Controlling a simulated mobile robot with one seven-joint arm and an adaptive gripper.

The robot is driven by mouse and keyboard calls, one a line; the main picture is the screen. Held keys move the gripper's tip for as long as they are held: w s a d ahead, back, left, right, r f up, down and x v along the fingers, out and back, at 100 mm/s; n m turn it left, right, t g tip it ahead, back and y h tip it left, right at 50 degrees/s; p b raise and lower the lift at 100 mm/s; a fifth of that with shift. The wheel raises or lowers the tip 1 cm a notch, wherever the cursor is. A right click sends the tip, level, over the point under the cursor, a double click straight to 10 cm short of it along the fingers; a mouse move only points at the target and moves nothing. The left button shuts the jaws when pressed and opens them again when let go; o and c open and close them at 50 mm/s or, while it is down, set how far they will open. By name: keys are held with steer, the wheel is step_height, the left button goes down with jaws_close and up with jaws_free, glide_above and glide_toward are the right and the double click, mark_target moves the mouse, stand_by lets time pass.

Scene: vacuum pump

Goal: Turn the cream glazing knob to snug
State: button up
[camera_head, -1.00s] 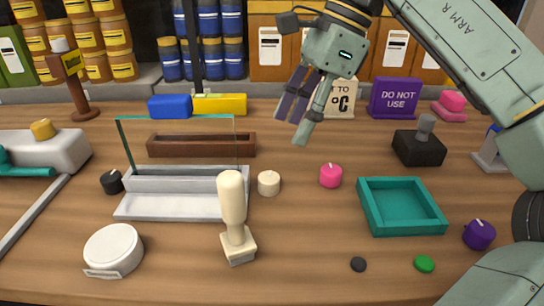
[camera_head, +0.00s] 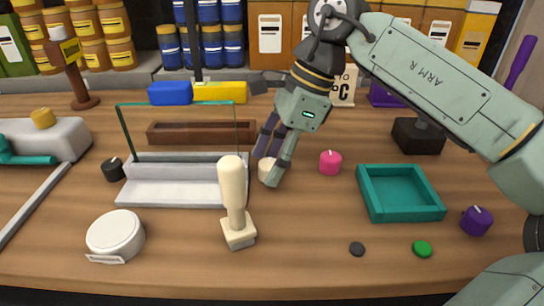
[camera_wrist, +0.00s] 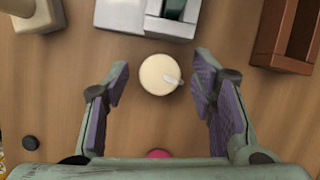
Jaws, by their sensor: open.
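The cream glazing knob (camera_head: 264,171) stands on the table at the right end of the grey glazing fixture (camera_head: 150,195), which holds an upright glass pane (camera_head: 185,130). In the wrist view the knob (camera_wrist: 160,74) is a round cream cap with a small light pointer toward its right side. My gripper (camera_head: 271,168) is open and empty. It is above and around the knob in the head view, partly hiding it. In the wrist view my gripper's fingers (camera_wrist: 160,88) stand apart on either side of the knob, with clear gaps, and do not touch it.
A cream-handled stamp (camera_head: 236,205) stands in front of the fixture. A pink knob (camera_head: 330,162) is to the right, beside a teal tray (camera_head: 372,206). A brown trough (camera_head: 180,134) lies behind, and a black knob (camera_head: 113,169) sits left. Table between knob and tray is mostly clear.

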steer(key=c, duration=1.1)
steer(key=shift+c, duration=0.2)
steer(key=shift+f+m+b, duration=0.1)
steer(key=shift+m+b, duration=0.2)
steer(key=shift+m, duration=0.1)
steer(key=m+t+b, duration=0.1)
steer(key=m+b, duration=0.1)
steer(key=m, duration=0.1)
steer(key=shift+s+m+t, duration=0.1)
steer(key=shift+m+t, duration=0.3)
steer(key=shift+s+m+t+h+b, duration=0.15)
steer(key=shift+m+t+b, duration=0.4)
steer(key=shift+m, duration=0.55)
steer(key=shift+w+m+t+h+b, duration=0.1)
steer(key=shift+m+t+h+b, duration=0.15)
steer(key=shift+m+b, duration=0.65)
steer(key=shift+m, duration=0.4)
steer(key=o, duration=1.1)
steer(key=shift+o, duration=0.2)
